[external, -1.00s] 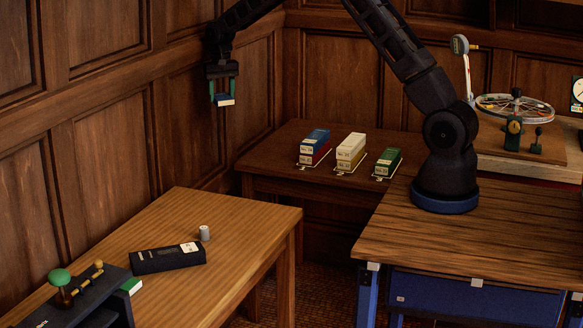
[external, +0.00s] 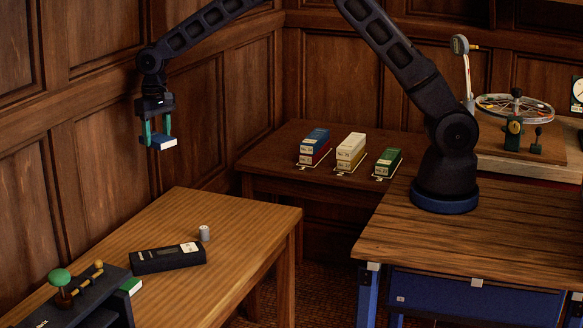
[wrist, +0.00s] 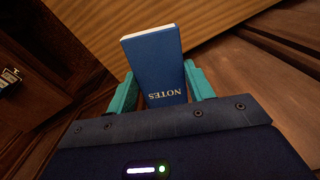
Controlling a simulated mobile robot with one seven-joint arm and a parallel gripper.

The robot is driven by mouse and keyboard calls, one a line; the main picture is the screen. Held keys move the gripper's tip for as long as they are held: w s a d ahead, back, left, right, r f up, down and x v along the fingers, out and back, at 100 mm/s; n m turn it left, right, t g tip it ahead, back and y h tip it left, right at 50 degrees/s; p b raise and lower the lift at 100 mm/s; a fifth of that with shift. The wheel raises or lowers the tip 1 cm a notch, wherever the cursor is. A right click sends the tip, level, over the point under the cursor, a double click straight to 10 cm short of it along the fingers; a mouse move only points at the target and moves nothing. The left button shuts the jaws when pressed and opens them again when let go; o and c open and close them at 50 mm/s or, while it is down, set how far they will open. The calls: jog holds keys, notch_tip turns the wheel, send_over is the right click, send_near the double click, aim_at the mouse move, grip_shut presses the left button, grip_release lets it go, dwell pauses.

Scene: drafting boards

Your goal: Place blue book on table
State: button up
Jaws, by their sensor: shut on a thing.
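A blue book (wrist: 158,68) with "NOTES" on its cover is held between the teal fingers of my gripper (wrist: 160,88) in the wrist view. In the external view my gripper (external: 157,138) is shut on the book (external: 163,143), whose pale page edge shows. Book and gripper are in the air near the panelled wall, above and behind the light wooden table (external: 235,225). The book touches no surface.
On the light table are a black box (external: 167,258), a small grey cylinder (external: 204,233) and a dark device with a green knob (external: 60,278). The back dark table (external: 262,178) holds blue (external: 314,147), cream (external: 351,152) and green (external: 388,163) stacks. The light table's far part is clear.

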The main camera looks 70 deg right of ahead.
jog(key=s+a+f+n, duration=0.1)
jog(key=s+a, duration=0.4)
jog(key=a, duration=0.6)
jog(key=s+a+f+n, duration=0.1)
jog(key=s+a, duration=0.3)
jog(key=a, duration=0.6)
jog(key=n, duration=0.2)
send_over(160, 316)
jog(key=f, duration=0.1)
notch_tip(160, 316, down, 20)
jog(key=shift+r, duration=0.15)
jog(key=o, duration=1)
notch_tip(160, 316, up, 12)
jog(key=shift+d, duration=0.1)
